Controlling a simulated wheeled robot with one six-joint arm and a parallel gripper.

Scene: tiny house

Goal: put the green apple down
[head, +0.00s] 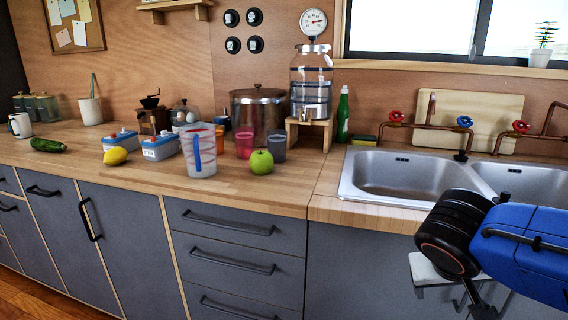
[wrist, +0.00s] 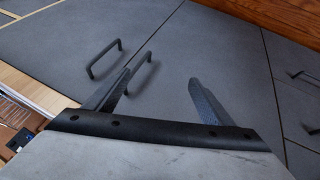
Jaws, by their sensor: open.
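The green apple (head: 261,162) sits on the wooden counter (head: 240,190) near its front edge, left of the sink. In the head view it stands just in front of a red cup and a grey cup. My arm is at the lower right of the head view, well away from the apple, and the fingertips are not clear there. In the wrist view my gripper (wrist: 166,92) is open, with nothing between its two fingers. It faces grey cabinet fronts with black handles. The apple does not show in the wrist view.
A measuring jug (head: 198,152) stands left of the apple, with a lemon (head: 115,156) and a cucumber (head: 48,145) farther left. A metal sink (head: 390,172) lies to the right. The counter's front strip left of the apple is mostly clear.

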